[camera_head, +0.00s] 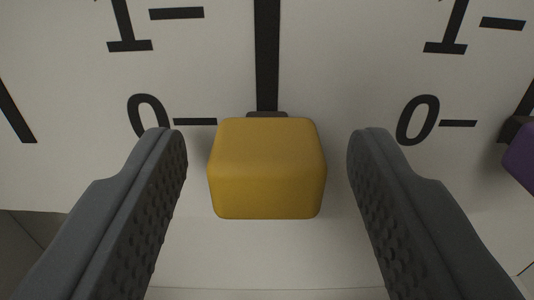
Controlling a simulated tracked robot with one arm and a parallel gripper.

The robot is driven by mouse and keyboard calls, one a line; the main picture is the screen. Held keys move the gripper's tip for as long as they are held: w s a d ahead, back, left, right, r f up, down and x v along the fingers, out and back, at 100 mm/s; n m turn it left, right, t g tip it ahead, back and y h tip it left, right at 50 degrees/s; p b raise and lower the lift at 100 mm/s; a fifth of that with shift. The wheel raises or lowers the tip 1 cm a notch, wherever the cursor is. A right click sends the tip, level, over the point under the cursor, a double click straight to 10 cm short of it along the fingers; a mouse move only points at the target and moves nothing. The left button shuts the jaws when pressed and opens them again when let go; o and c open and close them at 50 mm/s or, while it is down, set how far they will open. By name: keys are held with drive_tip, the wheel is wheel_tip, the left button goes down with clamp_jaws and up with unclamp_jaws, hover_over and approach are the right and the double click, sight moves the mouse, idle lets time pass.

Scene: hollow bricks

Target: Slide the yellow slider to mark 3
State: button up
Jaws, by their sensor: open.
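The yellow slider (267,168) is a rounded block at the bottom of a black vertical slot (267,55) on a white panel. It sits level with or just below the 0 mark (195,121) printed to its left. A 1 mark (176,13) shows higher up; mark 3 is out of view. My gripper (267,145) is open, with one dark ridged finger on each side of the slider. A gap shows between each finger and the slider.
A purple slider (522,158) is partly in view at the right edge, beside another scale with a 0 mark (418,120). Part of a third black slot (15,112) shows at the left edge. The white panel (340,60) is flat and clear above the slider.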

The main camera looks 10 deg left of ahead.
clamp_jaws()
wheel_tip(320, 180, up, 12)
drive_tip(key=p, duration=0.8)
drive_tip(key=shift+p, duration=0.3)
drive_tip(key=shift+r, duration=0.1)
unclamp_jaws()
drive_tip(key=shift+s, duration=0.1)
drive_tip(key=s+d+p, duration=0.1)
drive_tip(key=s+d, duration=0.1)
drive_tip(key=s, duration=1.1)
drive_tip(key=shift+s, duration=0.2)
